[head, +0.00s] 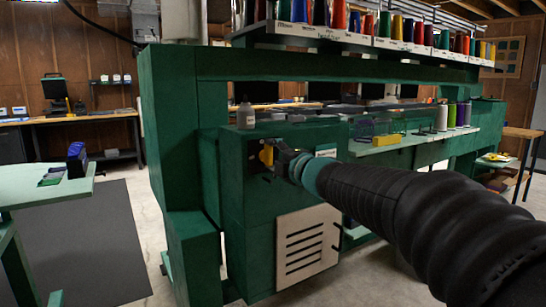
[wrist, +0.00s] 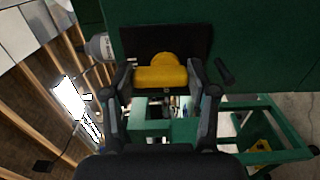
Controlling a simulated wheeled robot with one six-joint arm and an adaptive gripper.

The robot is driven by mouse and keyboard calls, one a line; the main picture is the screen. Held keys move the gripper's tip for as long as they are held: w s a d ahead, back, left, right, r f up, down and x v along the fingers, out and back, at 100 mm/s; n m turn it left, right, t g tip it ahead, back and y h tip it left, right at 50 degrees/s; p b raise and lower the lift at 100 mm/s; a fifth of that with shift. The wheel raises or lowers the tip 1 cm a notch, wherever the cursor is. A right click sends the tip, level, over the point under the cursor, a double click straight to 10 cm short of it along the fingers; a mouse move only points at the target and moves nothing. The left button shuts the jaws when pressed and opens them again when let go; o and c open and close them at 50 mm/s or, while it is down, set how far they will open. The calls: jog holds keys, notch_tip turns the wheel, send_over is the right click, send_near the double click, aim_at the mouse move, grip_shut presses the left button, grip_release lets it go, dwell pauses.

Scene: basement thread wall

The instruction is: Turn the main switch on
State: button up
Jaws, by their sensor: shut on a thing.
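The main switch (head: 266,154) is a yellow handle on the front of a green cabinet (head: 235,185), left of centre in the head view. In the wrist view the yellow handle (wrist: 160,77) lies across the picture in front of a black plate (wrist: 190,45), with a rounded yellow hub behind it. My gripper (head: 278,160) reaches it from the right. In the wrist view its two dark fingers (wrist: 160,80) stand at either end of the handle and are shut on it. The gripper hides part of the switch in the head view.
A grey bottle (head: 245,116) stands on the cabinet top near the switch. A small black handle (wrist: 225,70) is beside the plate. A vented pale panel (head: 307,245) is lower on the cabinet. Thread spools (head: 350,22) line the rack above. Floor (head: 120,210) is free at the left.

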dwell(0.4)
jog(key=o, duration=1.2)
jog(key=shift+c, duration=0.2)
jog(key=v, duration=1.2)
jog(key=shift+w, duration=0.1)
